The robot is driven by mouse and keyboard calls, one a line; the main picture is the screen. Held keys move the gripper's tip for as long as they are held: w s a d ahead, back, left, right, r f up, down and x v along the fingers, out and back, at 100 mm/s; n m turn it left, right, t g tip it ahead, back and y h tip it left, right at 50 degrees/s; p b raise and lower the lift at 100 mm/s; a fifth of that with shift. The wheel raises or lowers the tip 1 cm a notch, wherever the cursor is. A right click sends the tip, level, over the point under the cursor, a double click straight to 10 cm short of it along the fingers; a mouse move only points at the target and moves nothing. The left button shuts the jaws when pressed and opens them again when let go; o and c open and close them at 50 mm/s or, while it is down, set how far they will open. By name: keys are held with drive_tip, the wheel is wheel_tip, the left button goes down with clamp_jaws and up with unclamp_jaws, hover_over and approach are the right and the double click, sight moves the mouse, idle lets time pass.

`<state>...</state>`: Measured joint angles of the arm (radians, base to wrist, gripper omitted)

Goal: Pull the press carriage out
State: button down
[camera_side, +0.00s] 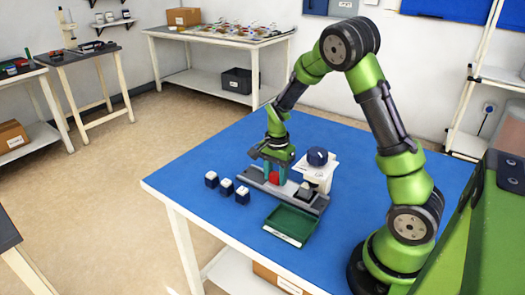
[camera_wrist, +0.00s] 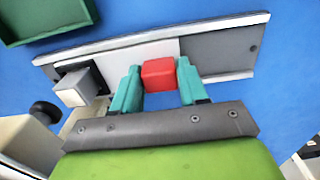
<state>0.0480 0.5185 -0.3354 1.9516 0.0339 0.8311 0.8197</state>
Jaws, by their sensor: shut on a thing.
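My gripper (camera_side: 275,175) is shut on a red block (camera_wrist: 158,74), with one teal finger on each side of it; the wrist view shows both fingers (camera_wrist: 158,86). The red block appears to be the handle of the press carriage, a light grey plate (camera_wrist: 128,56) lying in a long rail (camera_wrist: 225,45). A pale grey cube (camera_wrist: 76,89) sits in a dark holder at the carriage's left end in the wrist view. The white press (camera_side: 321,173) with a dark blue round top (camera_side: 317,157) stands beside the rail.
A green tray (camera_side: 272,231) lies in front of the rail. Several dark blue pots with white tops (camera_side: 226,187) stand left of it. The blue table (camera_side: 215,154) is clear around these. Shelves and side tables stand farther back.

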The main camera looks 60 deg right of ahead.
drive_tip(key=w, duration=0.8)
drive_tip(key=shift+w, duration=0.3)
drive_tip(key=c, duration=0.7)
unclamp_jaws()
drive_tip(key=shift+c, duration=0.2)
drive_tip(key=shift+o, duration=0.3)
drive_tip(key=shift+s+r, duration=0.1)
drive_tip(key=shift+r, duration=0.05)
wheel_tip(320, 180, up, 17)
drive_tip(key=shift+f, duration=0.2)
